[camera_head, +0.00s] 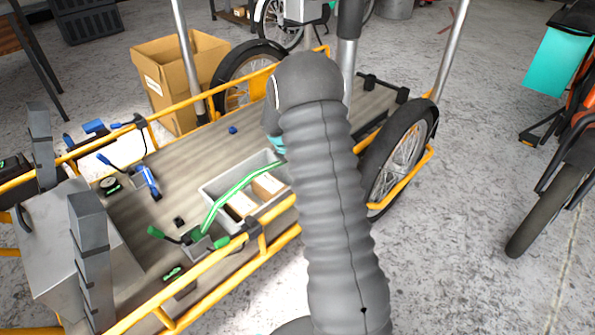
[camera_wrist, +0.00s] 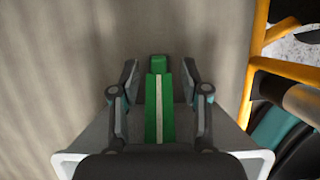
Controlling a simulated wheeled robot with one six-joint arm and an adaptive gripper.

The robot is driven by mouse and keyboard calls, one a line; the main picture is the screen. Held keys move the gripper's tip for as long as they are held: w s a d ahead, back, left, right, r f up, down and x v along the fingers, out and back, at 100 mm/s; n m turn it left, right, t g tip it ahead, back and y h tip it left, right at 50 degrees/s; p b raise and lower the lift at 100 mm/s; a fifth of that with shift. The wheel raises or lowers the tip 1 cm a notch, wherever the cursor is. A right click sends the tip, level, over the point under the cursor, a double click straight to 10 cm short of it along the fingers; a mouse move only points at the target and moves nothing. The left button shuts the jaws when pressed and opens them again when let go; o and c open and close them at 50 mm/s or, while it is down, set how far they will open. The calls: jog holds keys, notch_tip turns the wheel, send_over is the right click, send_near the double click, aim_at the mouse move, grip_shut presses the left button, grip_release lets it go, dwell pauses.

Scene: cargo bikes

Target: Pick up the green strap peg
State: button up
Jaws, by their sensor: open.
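In the wrist view my gripper (camera_wrist: 159,76) is open, with one finger on each side of a green strap with a pale centre stripe (camera_wrist: 160,110). A small green block, which looks like the strap peg (camera_wrist: 158,64), is at the strap's far end, between the fingertips. I cannot tell whether the fingers touch it. In the head view the green strap (camera_head: 232,192) arches over a grey bin from a dark green clamp (camera_head: 198,234) on the cargo bed. Its other end is hidden behind my arm, as is most of my gripper.
The grey bin (camera_head: 205,190) holds cardboard boxes. Yellow rails (camera_head: 190,282) edge the cargo bed, and a wheel (camera_head: 400,155) stands on the right. Blue clamps (camera_head: 148,180) lie on the left of the bed. A cardboard box (camera_head: 165,92) stands behind.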

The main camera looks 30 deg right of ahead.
jog(key=shift+x, duration=0.75)
grip_shut()
